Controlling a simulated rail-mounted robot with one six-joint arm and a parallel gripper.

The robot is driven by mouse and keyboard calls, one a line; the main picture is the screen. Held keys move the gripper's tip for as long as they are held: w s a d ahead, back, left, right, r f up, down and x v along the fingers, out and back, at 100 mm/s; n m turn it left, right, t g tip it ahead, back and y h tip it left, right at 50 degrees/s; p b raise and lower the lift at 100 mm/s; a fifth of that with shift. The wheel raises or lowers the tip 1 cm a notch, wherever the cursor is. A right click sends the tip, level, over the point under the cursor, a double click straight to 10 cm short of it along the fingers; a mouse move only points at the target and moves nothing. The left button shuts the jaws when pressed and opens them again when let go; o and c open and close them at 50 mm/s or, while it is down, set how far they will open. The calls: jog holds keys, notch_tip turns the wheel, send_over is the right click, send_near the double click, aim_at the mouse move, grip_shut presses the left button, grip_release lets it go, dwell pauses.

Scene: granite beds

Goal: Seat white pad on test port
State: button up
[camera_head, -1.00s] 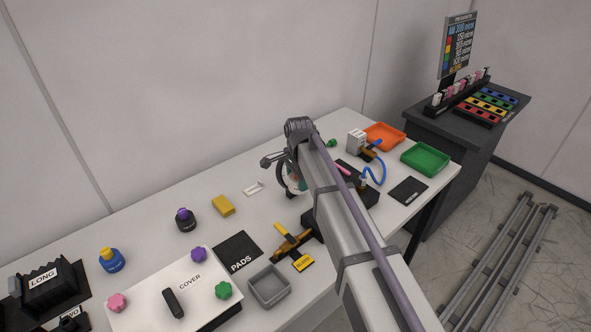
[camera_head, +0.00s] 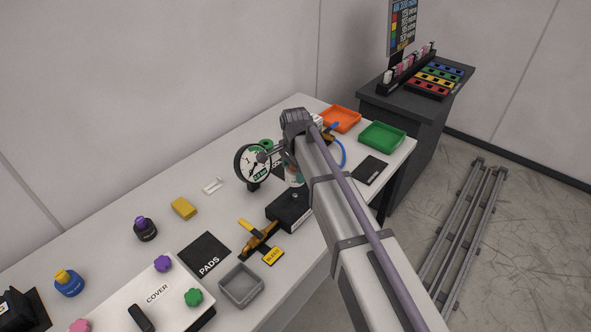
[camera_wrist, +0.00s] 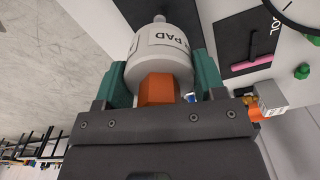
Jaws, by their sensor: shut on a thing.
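The white pad (camera_wrist: 160,62) is a round white body with a black "PAD" label and a small grey tip. It lies between the two teal fingers of my gripper (camera_wrist: 163,80), which is shut on it in the wrist view. An orange block (camera_wrist: 157,88) shows at the pad's near end. In the head view the arm hides most of the gripper and the pad; a little teal (camera_head: 293,178) shows beside the arm, above the bench. A black block (camera_head: 289,210) with a small knob on top stands below it. I cannot tell which part is the test port.
A round dial gauge (camera_head: 253,164) stands just left of the arm's end. A yellow-handled valve (camera_head: 258,240), a grey bin (camera_head: 241,285) and the black PADS mat (camera_head: 204,254) lie nearer. Orange (camera_head: 340,118) and green (camera_head: 383,137) trays are at the far end.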

jog(key=b, duration=0.4)
send_over(295, 195)
jog(key=shift+w+f, duration=0.1)
jog(key=shift+f, duration=2.4)
jog(key=shift+f+b, duration=2.1)
jog(key=shift+b, duration=0.15)
jog(key=o, duration=1.2)
jog(key=shift+r, duration=0.1)
notch_tip(295, 195, up, 5)
jog(key=p, duration=0.5)
notch_tip(295, 195, up, 11)
jog(key=p, duration=1.1)
